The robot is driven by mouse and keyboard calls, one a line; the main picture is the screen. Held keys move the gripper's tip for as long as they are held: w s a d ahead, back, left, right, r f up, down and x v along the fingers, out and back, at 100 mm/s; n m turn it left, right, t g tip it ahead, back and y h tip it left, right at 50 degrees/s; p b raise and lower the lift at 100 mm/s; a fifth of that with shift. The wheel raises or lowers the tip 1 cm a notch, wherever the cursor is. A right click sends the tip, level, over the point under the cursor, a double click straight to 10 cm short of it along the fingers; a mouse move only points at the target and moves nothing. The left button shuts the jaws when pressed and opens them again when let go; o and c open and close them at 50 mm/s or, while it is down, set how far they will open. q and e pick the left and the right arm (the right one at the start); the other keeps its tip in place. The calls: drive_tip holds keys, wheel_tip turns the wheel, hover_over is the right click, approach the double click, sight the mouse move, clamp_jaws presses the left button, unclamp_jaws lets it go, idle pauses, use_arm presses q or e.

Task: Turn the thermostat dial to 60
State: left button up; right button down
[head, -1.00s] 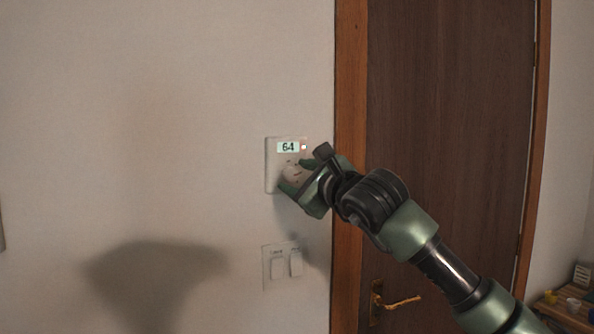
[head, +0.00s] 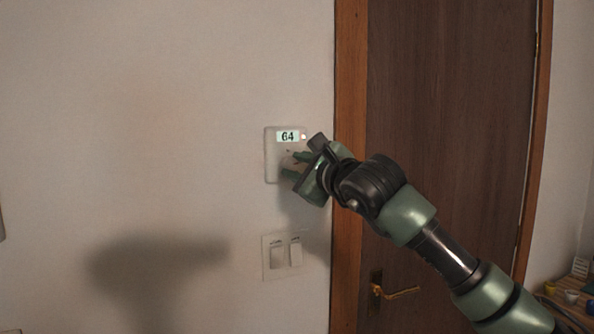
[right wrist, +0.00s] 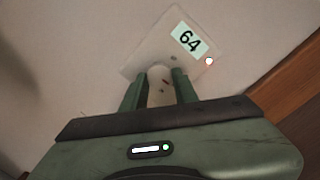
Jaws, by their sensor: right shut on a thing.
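The thermostat (head: 271,150) is a pale plate on the wall, left of the door frame. Its lit display (head: 287,136) reads 64, with a small light beside it. In the right wrist view the display (right wrist: 189,38) also reads 64 and appears tilted. The round dial (right wrist: 160,76) sits below the display, between the two green fingers. My right gripper (head: 290,164) is at the thermostat's lower half, shut on the dial; its fingers partly hide the dial. It also shows in the right wrist view (right wrist: 160,90). My left gripper is not in view.
A light switch plate (head: 282,270) with two rockers is on the wall below the thermostat. A brown door (head: 440,120) in a wooden frame (head: 348,120) stands to the right, with a brass handle (head: 400,293).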

drive_tip(key=n+b, duration=0.1)
drive_tip(key=n, duration=0.2)
drive_tip(key=shift+n+b, duration=0.65)
drive_tip(key=shift+n, duration=1.45)
drive_tip(key=c, duration=1.1)
unclamp_jaws()
drive_tip(key=shift+r, duration=0.1)
